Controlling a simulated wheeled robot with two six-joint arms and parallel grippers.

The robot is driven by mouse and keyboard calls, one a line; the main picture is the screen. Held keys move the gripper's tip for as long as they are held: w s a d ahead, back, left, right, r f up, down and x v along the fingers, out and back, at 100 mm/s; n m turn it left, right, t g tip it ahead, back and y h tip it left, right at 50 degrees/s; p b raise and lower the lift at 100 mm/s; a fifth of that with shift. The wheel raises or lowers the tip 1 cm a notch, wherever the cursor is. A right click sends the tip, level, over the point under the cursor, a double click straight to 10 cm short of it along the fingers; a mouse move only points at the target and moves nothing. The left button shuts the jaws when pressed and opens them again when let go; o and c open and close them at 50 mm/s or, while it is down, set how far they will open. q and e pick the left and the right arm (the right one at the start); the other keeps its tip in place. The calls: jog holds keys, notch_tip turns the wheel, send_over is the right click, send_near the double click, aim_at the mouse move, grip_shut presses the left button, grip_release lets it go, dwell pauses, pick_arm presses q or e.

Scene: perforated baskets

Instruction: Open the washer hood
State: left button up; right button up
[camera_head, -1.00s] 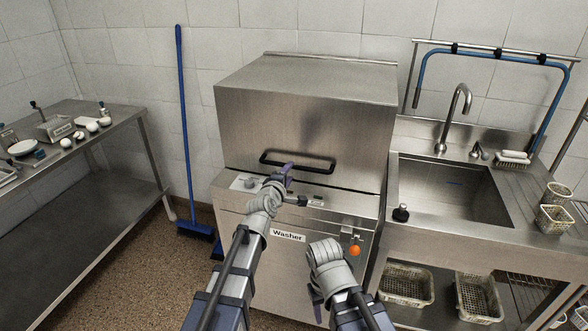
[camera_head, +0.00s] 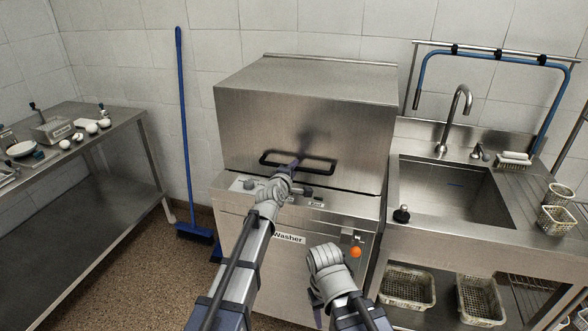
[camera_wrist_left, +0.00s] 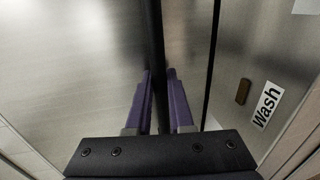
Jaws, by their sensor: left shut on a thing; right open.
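The washer is a steel box with a "Washer" label on its front. Its hood (camera_head: 300,110) is down, with a thin dark seam above the front panel. A black bar handle (camera_head: 325,170) runs across the hood's lower front. My left gripper (camera_head: 298,163) is at the middle of the handle. In the left wrist view, the purple fingers (camera_wrist_left: 162,95) are shut on the dark handle bar (camera_wrist_left: 155,40), which runs between them. My right gripper (camera_head: 315,302) is low in front of the washer, apart from it, and its fingers are partly hidden by its own wrist.
A steel sink (camera_head: 450,190) with a tap stands right of the washer, with perforated baskets (camera_head: 407,285) on the shelf below. A blue broom (camera_head: 185,130) leans on the wall at left. A steel table (camera_head: 70,155) with small items stands far left.

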pick_arm(q)
grip_shut()
dwell(0.8)
jog(key=shift+r, duration=0.15)
notch_tip(320, 180, up, 44)
jog(key=s+p, duration=0.1)
jog(key=p, duration=4.3)
jog(key=shift+r+p, duration=0.25)
jog(key=shift+p, duration=0.15)
jog(key=shift+a, duration=0.1)
jog(key=o, duration=0.6)
grip_release()
